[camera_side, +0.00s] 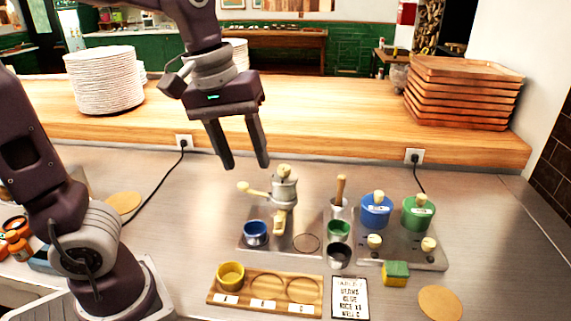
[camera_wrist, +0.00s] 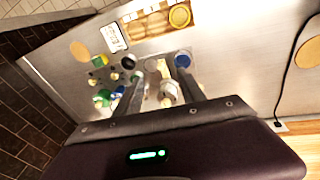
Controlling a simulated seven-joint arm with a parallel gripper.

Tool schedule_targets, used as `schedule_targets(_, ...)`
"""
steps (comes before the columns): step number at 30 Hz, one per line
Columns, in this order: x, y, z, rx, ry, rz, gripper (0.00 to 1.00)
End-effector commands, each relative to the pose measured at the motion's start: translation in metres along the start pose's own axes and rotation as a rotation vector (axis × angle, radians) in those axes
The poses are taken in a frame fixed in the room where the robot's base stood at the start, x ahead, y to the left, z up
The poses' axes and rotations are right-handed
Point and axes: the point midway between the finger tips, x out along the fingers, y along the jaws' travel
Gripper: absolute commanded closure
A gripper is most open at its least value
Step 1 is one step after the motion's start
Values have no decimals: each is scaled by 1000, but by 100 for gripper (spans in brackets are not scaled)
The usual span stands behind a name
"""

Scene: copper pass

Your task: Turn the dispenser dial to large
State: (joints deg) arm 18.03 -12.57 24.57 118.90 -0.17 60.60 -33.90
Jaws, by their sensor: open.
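A blue canister (camera_side: 376,213) and a green canister (camera_side: 418,213) stand upright side by side on a metal base (camera_side: 400,258). Each has a pale knob on top. A cream dial (camera_side: 374,241) sits in front of the blue one and another cream dial (camera_side: 429,244) in front of the green one. Their settings are too small to read. A grey dispenser-like device (camera_side: 285,189) with a cream side handle stands left of them. My gripper (camera_side: 246,167) is open and empty, above and left of this device, apart from everything. In the wrist view, the canisters (camera_wrist: 103,99) show left of my gripper (camera_wrist: 160,73).
A blue cup (camera_side: 256,233), green cup (camera_side: 339,230), dark cup (camera_side: 339,256) and pestle-like stick (camera_side: 340,190) stand nearby. A wooden tray (camera_side: 262,304) holds a yellow cup (camera_side: 231,275). A sponge (camera_side: 395,273) and label card (camera_side: 350,297) lie in front. The raised wooden shelf (camera_side: 330,105) stands behind.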

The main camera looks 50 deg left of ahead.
Motion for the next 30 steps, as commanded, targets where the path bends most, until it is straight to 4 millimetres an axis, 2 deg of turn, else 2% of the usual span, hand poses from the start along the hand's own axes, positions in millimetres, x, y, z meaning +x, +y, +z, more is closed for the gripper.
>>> schedule_targets(1, 14, 11, -25, -143, -15, -78, 53)
schedule_targets(3, 32, 22, -57, -363, 20, -193, 53)
schedule_targets(6, 48, 36, -90, -597, 144, -319, 53)
schedule_targets(9, 55, 48, -108, -731, 266, -381, 53)
schedule_targets(14, 62, 51, -117, -802, 341, -403, 53)
schedule_targets(24, 113, 23, -125, -804, 338, -401, 53)
schedule_targets(30, 119, 21, -126, -802, 338, -398, 53)
